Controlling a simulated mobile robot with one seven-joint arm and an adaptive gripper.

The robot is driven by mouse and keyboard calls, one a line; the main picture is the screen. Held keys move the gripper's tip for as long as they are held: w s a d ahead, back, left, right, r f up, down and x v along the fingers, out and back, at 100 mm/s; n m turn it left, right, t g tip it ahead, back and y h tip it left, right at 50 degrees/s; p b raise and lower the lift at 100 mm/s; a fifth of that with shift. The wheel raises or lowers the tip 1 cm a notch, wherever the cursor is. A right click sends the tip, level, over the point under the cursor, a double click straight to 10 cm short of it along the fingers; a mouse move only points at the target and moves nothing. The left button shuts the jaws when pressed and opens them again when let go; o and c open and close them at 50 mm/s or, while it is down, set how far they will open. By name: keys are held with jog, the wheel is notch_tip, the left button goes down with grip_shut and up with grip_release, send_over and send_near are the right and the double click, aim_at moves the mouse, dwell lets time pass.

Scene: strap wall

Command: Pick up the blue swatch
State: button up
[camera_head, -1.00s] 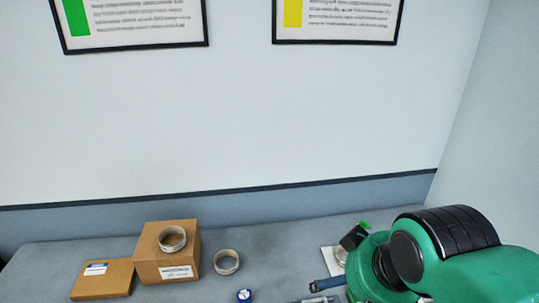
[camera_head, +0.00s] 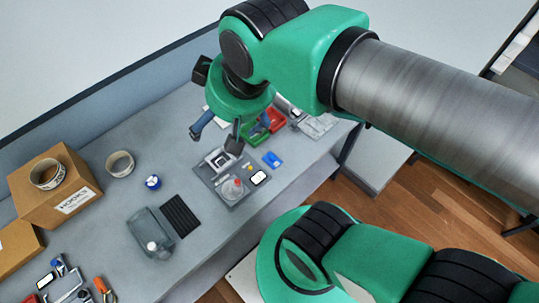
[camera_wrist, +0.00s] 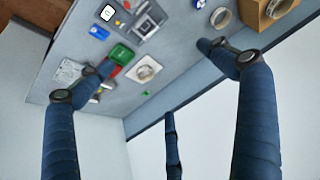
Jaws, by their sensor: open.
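A small flat blue piece (camera_head: 272,159), which looks like the blue swatch, lies on the grey table right of a grey tray (camera_head: 240,192). It also shows in the wrist view (camera_wrist: 99,32), upper left, outside the space between the fingers. A pale mark shows on it, too small to read. My gripper (camera_head: 215,138) is open and empty above the table, up and left of the blue piece in the head view. In the wrist view its blue fingers (camera_wrist: 155,66) are spread wide.
Green and red bins (camera_head: 265,125) stand just behind the blue piece. A cardboard box (camera_head: 55,187) with a tape roll on it, another tape roll (camera_head: 120,164), a blue-and-white roll (camera_head: 153,182) and a black ribbed pad (camera_head: 180,215) lie left. The table's front edge runs near the tray.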

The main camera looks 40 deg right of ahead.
dwell(0.4)
jog(key=c, duration=1.4)
jog(key=shift+c, duration=0.2)
jog(key=w+d+f+m+g, duration=0.3)
jog(key=w+d+f, duration=0.3)
jog(key=d+f, duration=0.55)
jog(key=d+f+m+g, duration=0.1)
jog(key=d+f, duration=0.2)
jog(key=f, duration=0.5)
jog(key=s+d+f+m+g, duration=0.1)
jog(key=d+f, duration=0.3)
jog(key=f, duration=0.5)
jog(key=shift+s+d+g, duration=0.25)
jog(key=shift+d+g, duration=0.05)
